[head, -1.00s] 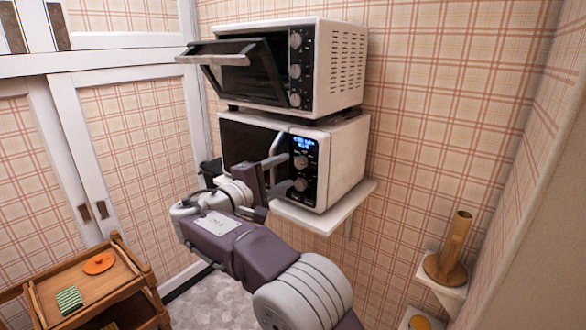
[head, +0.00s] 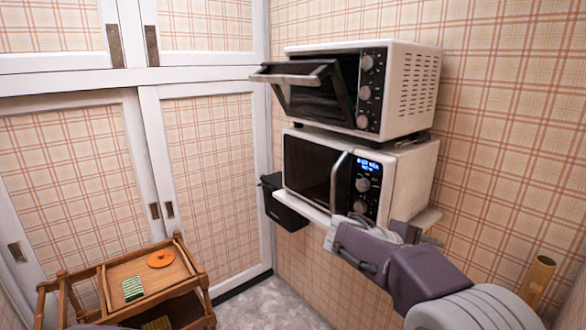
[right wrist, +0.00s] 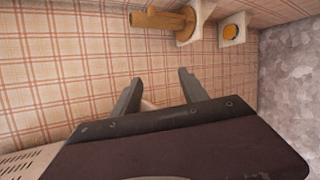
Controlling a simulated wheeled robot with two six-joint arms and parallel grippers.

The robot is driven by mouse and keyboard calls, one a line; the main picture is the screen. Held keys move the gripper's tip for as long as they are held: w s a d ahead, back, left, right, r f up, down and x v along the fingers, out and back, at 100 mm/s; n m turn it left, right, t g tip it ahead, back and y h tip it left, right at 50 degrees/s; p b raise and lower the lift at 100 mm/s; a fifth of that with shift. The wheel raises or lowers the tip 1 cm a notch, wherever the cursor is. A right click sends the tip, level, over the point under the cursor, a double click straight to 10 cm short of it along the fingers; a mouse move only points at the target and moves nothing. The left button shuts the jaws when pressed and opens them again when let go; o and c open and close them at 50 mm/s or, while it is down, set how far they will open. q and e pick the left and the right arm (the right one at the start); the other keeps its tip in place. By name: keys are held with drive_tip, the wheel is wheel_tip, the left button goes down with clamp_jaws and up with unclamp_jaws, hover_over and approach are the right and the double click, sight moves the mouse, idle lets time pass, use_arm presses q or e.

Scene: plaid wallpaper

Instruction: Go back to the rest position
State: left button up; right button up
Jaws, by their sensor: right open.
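My right gripper (right wrist: 160,92) is open and empty in the right wrist view, its two fingers apart in front of the plaid wall. In the head view my right arm comes in from the lower right and its wrist is in front of the microwave's lower right corner; the fingers are mostly hidden there. The microwave (head: 312,168) has a lit blue display and its door looks shut. My left gripper is not in view.
A toaster oven (head: 415,90) with its door tilted open stands on the microwave. A black bin (head: 288,207) is beside the shelf (head: 430,218). A wooden cart (head: 180,275) stands lower left. A wooden holder (right wrist: 165,20) and orange object (right wrist: 231,31) sit on small wall ledges.

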drive_tip(key=s+f+m+g+y, duration=0.1)
drive_tip(key=s+f+g+y, duration=0.3)
drive_tip(key=s+f, duration=0.65)
drive_tip(key=s+a+f+m+y, duration=0.3)
drive_tip(key=s+a+f+y, duration=0.15)
drive_tip(key=a+f, duration=0.2)
drive_tip(key=s+a+f+m+y, duration=0.2)
drive_tip(key=s+a+f+y, duration=0.2)
drive_tip(key=s+a+f, duration=0.3)
drive_tip(key=w+r+m+t+p, duration=0.1)
drive_tip(key=w+r+p, duration=0.2)
drive_tip(key=r+p, duration=0.7)
drive_tip(key=shift+w+r+t+p, duration=0.3)
drive_tip(key=shift+w+r+p, duration=0.1)
drive_tip(key=shift+p, duration=0.65)
